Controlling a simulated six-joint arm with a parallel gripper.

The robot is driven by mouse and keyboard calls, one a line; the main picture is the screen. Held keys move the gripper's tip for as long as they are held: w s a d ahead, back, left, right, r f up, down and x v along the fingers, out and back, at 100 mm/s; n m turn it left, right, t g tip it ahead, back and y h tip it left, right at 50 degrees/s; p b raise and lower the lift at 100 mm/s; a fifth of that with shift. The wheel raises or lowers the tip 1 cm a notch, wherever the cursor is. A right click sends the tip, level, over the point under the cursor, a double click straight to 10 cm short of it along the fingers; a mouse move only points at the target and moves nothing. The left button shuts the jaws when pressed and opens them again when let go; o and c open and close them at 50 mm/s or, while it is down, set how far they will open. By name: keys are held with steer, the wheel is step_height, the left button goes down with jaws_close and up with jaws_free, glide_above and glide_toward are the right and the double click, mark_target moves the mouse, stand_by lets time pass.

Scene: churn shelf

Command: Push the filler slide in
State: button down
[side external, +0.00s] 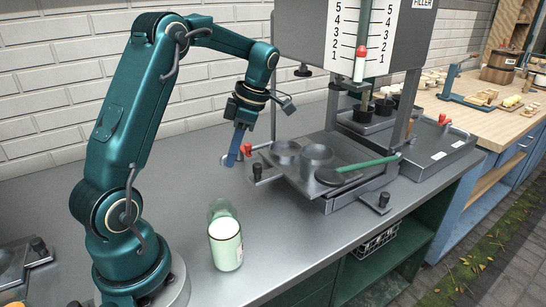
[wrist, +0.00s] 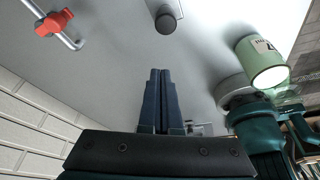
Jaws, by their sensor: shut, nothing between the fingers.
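The filler (side external: 375,35) stands at the back with a scale on its front. Under it a flat grey slide (side external: 300,183) with metal cups on it sticks out toward the left and front. A dark knob (side external: 257,171) stands at its left end; a dark round knob (wrist: 167,22) shows ahead of my fingers in the wrist view. My gripper (side external: 231,163) is shut and empty, pointing down above the bench just left of the slide and apart from it. Its blue fingers (wrist: 161,72) are together in the wrist view. How far the slide runs under the filler is partly hidden.
A green-white bottle (side external: 225,243) stands on the bench in front, also in the wrist view (wrist: 262,62). A red-knobbed fitting (side external: 247,150) is behind my gripper, beside the slide. The bench between bottle and slide is clear.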

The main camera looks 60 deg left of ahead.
mark_target(266, 172)
steer(key=shift+w+d+f, duration=0.25)
steer(key=shift+w+f, duration=0.05)
steer(key=shift+w, duration=0.2)
steer(key=shift+w+d+f, duration=0.25)
steer(key=shift+w+d, duration=0.05)
steer(key=shift+w, duration=0.25)
steer(key=shift+w+d+f, duration=0.25)
steer(key=shift+w+f, duration=0.05)
steer(key=shift+w, duration=0.2)
steer(key=shift+w, duration=2.55)
steer(key=shift+w+d, duration=0.1)
